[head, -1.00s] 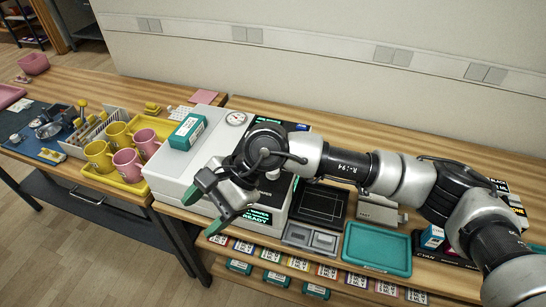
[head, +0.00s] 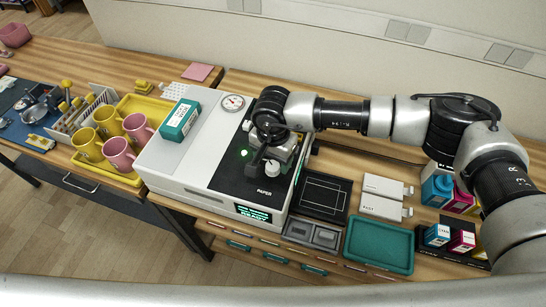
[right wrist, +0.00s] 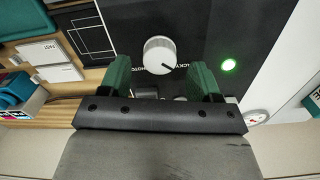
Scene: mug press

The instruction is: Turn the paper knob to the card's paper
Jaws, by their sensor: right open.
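The paper knob (head: 271,168) is a white round dial on the black top panel of the press (head: 225,180), with the word PAPER in front of it. My right gripper (head: 262,158) is over that panel, pointing down, partly covering it in the head view. In the right wrist view the knob (right wrist: 160,55) lies between and just beyond the green fingertips of the open right gripper (right wrist: 162,68), with a gap on both sides. A dark mark on the knob points to the lower right there. Lettering around it is partly hidden. I cannot make out the card. My left gripper is out of view.
A green light (right wrist: 228,66) glows beside the knob. A teal box (head: 180,119) and a gauge (head: 233,103) are on the press. A teal tray (head: 379,245) and pale boxes (head: 380,206) are to its right. Pink and yellow mugs stand at left.

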